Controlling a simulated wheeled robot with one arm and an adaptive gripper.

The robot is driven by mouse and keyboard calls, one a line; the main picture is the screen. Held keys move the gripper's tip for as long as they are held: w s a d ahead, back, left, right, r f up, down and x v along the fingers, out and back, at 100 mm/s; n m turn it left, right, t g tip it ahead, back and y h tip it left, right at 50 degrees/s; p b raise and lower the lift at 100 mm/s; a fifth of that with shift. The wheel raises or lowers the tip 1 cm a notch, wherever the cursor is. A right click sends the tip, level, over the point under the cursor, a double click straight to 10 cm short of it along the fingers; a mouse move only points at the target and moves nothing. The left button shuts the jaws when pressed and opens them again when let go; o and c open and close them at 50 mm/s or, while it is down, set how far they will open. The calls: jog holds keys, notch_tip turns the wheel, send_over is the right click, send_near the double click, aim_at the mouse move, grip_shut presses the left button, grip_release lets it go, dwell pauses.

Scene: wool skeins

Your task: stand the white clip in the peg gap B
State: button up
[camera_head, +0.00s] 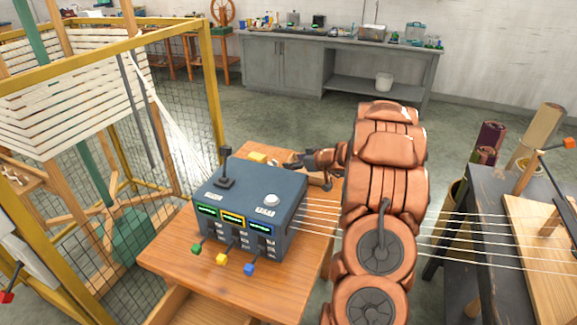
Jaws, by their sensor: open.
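I cannot make out the white clip in this view. No gap marked B can be read either. My gripper (279,164) is open, over the far side of the wooden table, behind the control box. The box and the small size hide whether anything is between its fingers.
A blue-grey control box (246,205) with a joystick and coloured levers stands on the wooden table (180,262). A yellow block (257,157) shows behind it. White threads (455,235) stretch right toward the board. A yellow mesh frame (212,95) stands left.

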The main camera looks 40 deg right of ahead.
jog(key=w+a+r+n+y, duration=0.2)
jog(key=w+a+r+y, duration=0.1)
jog(key=w, duration=0.3)
jog(key=g+h+p, duration=0.3)
jog(key=g+p, duration=0.1)
jog(key=g, duration=0.6)
send_over(270, 163)
notch_tip(270, 163, down, 4)
jog(key=shift+s+d+r+m+h, duration=0.3)
jog(key=shift+s+r+m+h, duration=0.2)
jog(key=shift+m, duration=0.1)
jog(key=shift+w+d+f+m+h, duration=0.1)
jog(key=shift+d+f+m+h, duration=0.1)
jog(key=shift+f, duration=0.35)
jog(key=shift+d+f+m+h, duration=0.1)
jog(key=shift+d+f+m, duration=0.1)
jog(key=shift+f, duration=0.35)
jog(key=shift+w+f+p, duration=0.15)
jog(key=shift+f+p, duration=0.35)
jog(key=shift+f, duration=0.4)
jog(key=shift+w+f+p, duration=0.2)
jog(key=shift+f+p, duration=0.3)
jog(key=shift+f, duration=0.4)
jog(key=shift+w+f+p, duration=0.15)
jog(key=shift+f+p, duration=0.35)
jog(key=shift+f, duration=0.4)
